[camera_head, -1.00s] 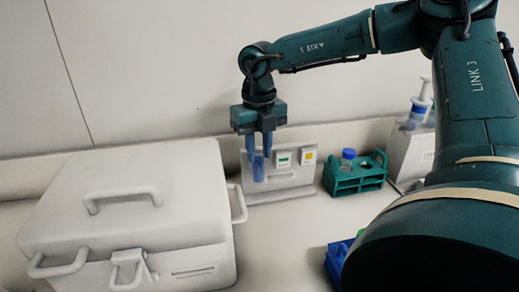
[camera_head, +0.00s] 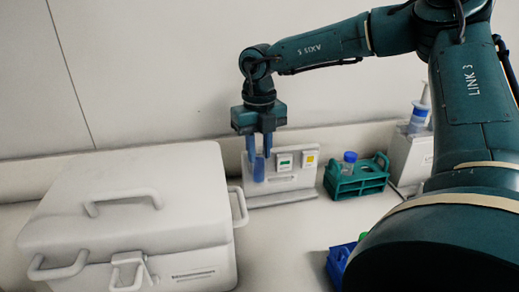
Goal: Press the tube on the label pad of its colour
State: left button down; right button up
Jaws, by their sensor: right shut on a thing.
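My right gripper (camera_head: 258,150) hangs with its fingers pointing down, shut on a blue tube (camera_head: 259,169). It holds the tube upright in front of the left part of a white label panel (camera_head: 292,184). On the panel are a pad with a green mark (camera_head: 284,162) and a pad with a yellow mark (camera_head: 310,159). The tube and fingers cover the panel's left part, so no pad shows there. I cannot tell whether the tube touches the panel. My left gripper is not in view.
A closed white box (camera_head: 130,215) with handles fills the left. A green rack (camera_head: 345,187) holding a blue-capped container (camera_head: 349,160) stands right of the panel. A blue rack (camera_head: 338,264) is partly hidden by my arm. A white holder (camera_head: 408,158) stands far right.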

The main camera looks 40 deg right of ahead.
dwell(0.5)
jog(key=s+a+b, duration=0.3)
jog(key=s, duration=0.3)
jog(key=shift+a, duration=0.2)
dwell(0.6)
jog(key=shift+r, duration=0.1)
dwell(0.3)
